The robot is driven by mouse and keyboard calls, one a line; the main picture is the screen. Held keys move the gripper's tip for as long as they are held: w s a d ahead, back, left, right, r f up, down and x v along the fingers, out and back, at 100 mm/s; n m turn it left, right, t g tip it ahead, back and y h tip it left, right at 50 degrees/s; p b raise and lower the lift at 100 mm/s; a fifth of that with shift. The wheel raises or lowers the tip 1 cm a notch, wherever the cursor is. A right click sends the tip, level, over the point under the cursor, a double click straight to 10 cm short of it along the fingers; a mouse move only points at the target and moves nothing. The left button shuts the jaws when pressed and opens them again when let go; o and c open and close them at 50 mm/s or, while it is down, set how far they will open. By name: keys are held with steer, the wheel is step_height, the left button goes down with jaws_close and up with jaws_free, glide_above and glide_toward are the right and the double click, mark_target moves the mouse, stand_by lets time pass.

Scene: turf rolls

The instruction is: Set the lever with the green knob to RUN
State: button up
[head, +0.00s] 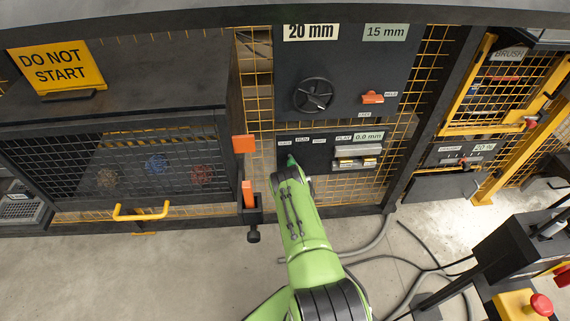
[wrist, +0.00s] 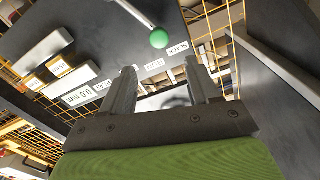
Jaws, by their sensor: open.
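The lever's round green knob (wrist: 159,38) sits on a grey rod in the wrist view, near the SLACK label (wrist: 178,49) and a second label (wrist: 155,65) that I cannot read surely. My gripper (wrist: 160,66) is open and empty, its two grey fingers apart; in the picture the knob lies just beyond the gap between the tips, seemingly touching neither. The lever's rod is mostly hidden there, and I cannot read which label says RUN.
Beside the lever are a PLAY label (head: 343,137) and a 0.0 mm plate (head: 368,135), with pale blocks (head: 357,150) below. Above is a black handwheel (head: 314,96) and an orange-handled lever (head: 372,97). Yellow mesh surrounds the panel. Cables (head: 405,262) lie on the floor.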

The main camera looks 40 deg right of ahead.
mark_target(291, 162)
steer(key=b+x, duration=0.2)
steer(key=x, duration=0.4)
steer(key=b+x, duration=0.2)
steer(key=x, duration=0.4)
steer(key=shift+s+d+f+b, duration=0.1)
steer(key=shift+f+b, duration=0.1)
steer(key=shift+b, duration=0.1)
steer(key=shift+w+d+r, duration=0.15)
steer(key=shift+w+d, duration=0.1)
steer(key=shift+w, duration=0.15)
jaws_close()
